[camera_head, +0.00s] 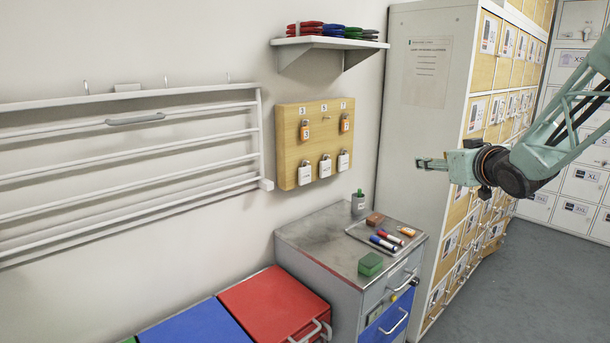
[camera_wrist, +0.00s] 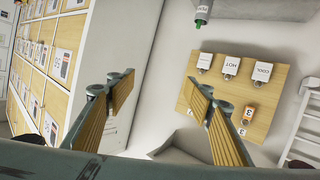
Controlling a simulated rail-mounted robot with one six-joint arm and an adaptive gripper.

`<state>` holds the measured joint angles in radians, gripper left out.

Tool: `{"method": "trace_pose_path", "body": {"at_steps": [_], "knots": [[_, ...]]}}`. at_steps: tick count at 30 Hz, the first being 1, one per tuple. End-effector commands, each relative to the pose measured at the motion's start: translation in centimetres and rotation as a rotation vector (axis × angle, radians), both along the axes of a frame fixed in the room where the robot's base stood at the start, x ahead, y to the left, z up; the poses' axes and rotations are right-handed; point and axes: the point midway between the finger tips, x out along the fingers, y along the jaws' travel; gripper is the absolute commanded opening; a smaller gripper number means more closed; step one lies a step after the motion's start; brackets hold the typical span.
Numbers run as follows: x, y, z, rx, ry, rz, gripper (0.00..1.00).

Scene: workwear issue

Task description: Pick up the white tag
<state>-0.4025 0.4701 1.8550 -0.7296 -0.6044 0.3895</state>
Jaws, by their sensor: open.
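Three white tags hang along the lower row of a wooden board on the wall: a left one (camera_head: 305,174), a middle one (camera_head: 325,167) and a right one (camera_head: 343,161). In the wrist view, which looks upside down, they read COOL (camera_wrist: 262,72) and HOT (camera_wrist: 231,66), and the third (camera_wrist: 205,61) is too small to read. My gripper (camera_head: 432,164) is open and empty, to the right of the board and apart from it. In the wrist view my gripper's (camera_wrist: 160,84) fingers are spread, with the tags beyond the right finger.
The wooden board (camera_head: 288,150) also bears orange tags (camera_head: 305,129) in its upper row. A shelf (camera_head: 330,41) with folded items juts out above. Below stands a metal cabinet (camera_head: 310,240) with a tray of markers, a green box (camera_head: 370,264) and a green-topped bottle (camera_head: 358,205). Lockers (camera_head: 425,100) stand right.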

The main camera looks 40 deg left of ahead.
Motion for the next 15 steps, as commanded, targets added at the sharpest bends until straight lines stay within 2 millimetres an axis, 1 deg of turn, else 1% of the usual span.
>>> {"method": "trace_pose_path", "body": {"at_steps": [1, 3, 8, 9, 15], "knots": [[0.0, 1.5, -0.6, 0.009, -0.002, 0.026, 0.48], [-0.1, 3.6, -1.2, 0.026, -0.009, 0.065, 0.48], [-0.8, 8.2, -2.7, 0.066, -0.019, 0.153, 0.48], [-1.1, 9.3, -3.1, 0.078, -0.022, 0.176, 0.48], [-2.7, 14.7, -5.4, 0.13, -0.024, 0.29, 0.48]]}}
